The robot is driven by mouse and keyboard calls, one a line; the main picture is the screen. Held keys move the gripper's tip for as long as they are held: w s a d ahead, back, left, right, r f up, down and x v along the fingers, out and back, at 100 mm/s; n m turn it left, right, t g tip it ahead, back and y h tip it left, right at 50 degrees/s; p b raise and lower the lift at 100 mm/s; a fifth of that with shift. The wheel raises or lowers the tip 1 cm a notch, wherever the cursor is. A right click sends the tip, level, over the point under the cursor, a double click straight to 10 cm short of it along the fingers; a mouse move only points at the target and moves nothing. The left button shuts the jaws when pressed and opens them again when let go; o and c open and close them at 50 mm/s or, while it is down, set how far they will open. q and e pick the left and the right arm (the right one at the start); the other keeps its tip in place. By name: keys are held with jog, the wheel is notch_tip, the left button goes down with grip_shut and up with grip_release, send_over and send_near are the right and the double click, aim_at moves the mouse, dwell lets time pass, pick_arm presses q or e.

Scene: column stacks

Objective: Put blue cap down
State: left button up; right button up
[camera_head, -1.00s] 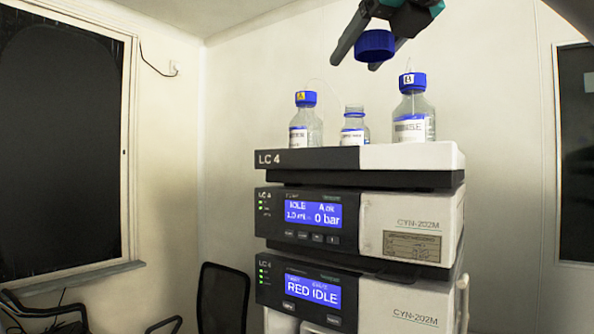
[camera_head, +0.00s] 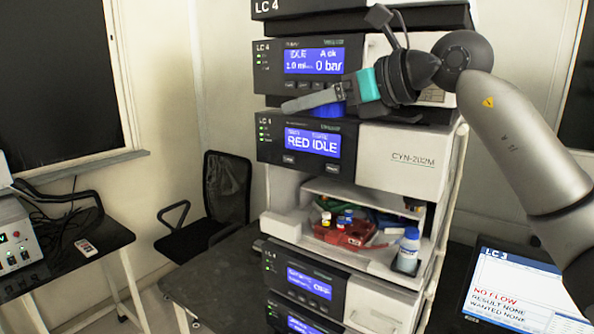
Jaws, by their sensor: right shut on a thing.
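My right gripper (camera_head: 308,100) reaches in from the right, in front of the stacked LC 4 instrument column. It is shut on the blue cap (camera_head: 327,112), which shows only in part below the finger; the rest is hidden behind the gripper. The cap is in front of the gap between the IDLE unit (camera_head: 262,66) and the RED IDLE unit (camera_head: 312,142). I cannot tell whether it touches anything. My left gripper is out of view.
An open bay below holds a red tray (camera_head: 340,234) with small vials, and a white bottle (camera_head: 408,250) with a blue cap stands at its right. A monitor (camera_head: 520,290) is at lower right. A black chair (camera_head: 222,195) and side table (camera_head: 105,250) are left.

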notch_tip(320, 180, down, 14)
jog(key=s+d+n+g+y+b, duration=0.1)
jog(key=s+n+g+b, duration=0.1)
jog(key=b, duration=0.1)
jog(key=s+d+f+b, duration=0.3)
jog(key=s+d+f, duration=0.1)
jog(key=f, duration=0.6)
jog(key=s+d+f+m+t+b, duration=0.1)
jog(key=s+d+f+b, duration=0.3)
jog(key=f, duration=0.6)
jog(key=s+d+f+b, duration=0.4)
jog(key=s+f, duration=0.4)
jog(key=f, duration=0.2)
jog(key=shift+m+t+h, duration=0.3)
jog(key=shift+t+h, duration=0.1)
jog(key=shift+d, duration=0.1)
